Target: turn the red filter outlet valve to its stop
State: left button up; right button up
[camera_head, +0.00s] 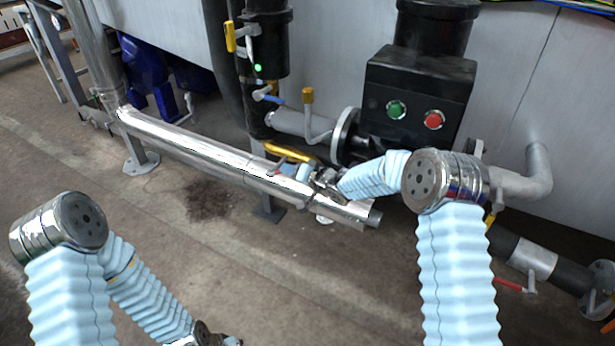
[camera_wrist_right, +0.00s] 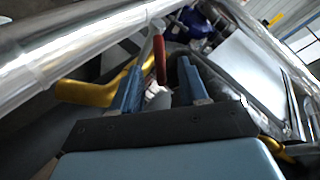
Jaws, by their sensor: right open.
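A red valve handle (camera_wrist_right: 160,59) shows in the right wrist view, a slim red grip on a pale metal lever, beside the shiny pipe. My right gripper (camera_wrist_right: 158,75) is open, its two blue fingers pointing toward the handle. The red grip appears between or just beyond the fingertips; I cannot tell whether they touch it. In the head view my right gripper (camera_head: 303,172) is at the shiny pipe near a yellow handle, and the red handle is tiny there. My left arm reaches down at the lower left; its gripper fingers are out of view.
The shiny pipe (camera_head: 205,152) runs low across the floor. A yellow handle (camera_wrist_right: 88,92) is close to my right fingers. A black box (camera_head: 418,85) with green and red buttons stands behind. Another red lever (camera_head: 509,285) is on the lower right pipe. The floor in front is clear.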

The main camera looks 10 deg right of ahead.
jog(key=v, duration=0.8)
jog(key=shift+s+r, duration=0.15)
jog(key=shift+s, duration=0.15)
jog(key=shift+d, duration=0.15)
